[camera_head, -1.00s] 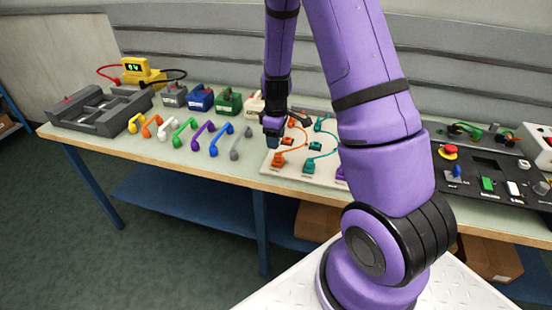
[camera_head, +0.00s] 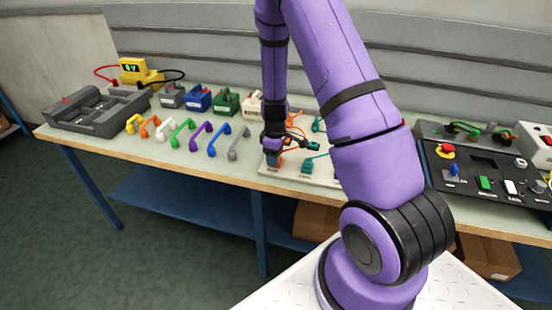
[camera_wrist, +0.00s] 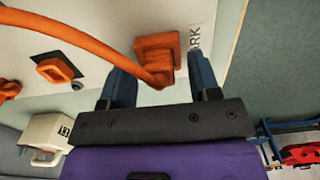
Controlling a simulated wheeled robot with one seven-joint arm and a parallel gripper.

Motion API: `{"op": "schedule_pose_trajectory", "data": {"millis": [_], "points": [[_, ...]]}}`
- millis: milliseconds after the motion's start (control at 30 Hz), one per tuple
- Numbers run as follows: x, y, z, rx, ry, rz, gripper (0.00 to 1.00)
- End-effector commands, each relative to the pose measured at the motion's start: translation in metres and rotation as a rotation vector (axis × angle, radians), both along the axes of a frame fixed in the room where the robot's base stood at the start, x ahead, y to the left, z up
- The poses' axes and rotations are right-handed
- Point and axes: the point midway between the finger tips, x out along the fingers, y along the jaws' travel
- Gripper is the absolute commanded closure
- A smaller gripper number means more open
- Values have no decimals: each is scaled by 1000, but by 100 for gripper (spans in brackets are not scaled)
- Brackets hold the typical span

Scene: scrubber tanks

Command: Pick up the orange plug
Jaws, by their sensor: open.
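The orange plug (camera_wrist: 156,55) is an orange block on a cream board (camera_wrist: 92,22); an orange cable (camera_wrist: 85,42) runs from it to the left in the wrist view. My gripper (camera_wrist: 160,80) is open, its two blue fingers on either side of the plug's near end, and the fingers do not close on it. In the head view, my gripper (camera_head: 272,158) is over the left part of the board (camera_head: 262,185), and the plug is mostly hidden behind it. A second orange piece (camera_wrist: 55,70) sits in a socket at the left of the wrist view.
A teal plug (camera_head: 308,165) stands on the same board, right of my gripper. Coloured handles (camera_head: 201,136) and battery-like boxes (camera_head: 199,98) stand to the left. A black control panel (camera_head: 485,175) lies to the right.

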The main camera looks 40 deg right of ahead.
Motion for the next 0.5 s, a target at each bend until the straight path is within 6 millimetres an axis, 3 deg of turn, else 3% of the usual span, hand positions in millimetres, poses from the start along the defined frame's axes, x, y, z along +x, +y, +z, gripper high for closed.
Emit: {"op": "schedule_pose_trajectory", "data": {"millis": [67, 300, 500], "points": [[0, 0, 0, 0, 0, 0, 44], [0, 0, 0, 0, 0, 0, 96], [0, 0, 0, 0, 0, 0, 98]]}}
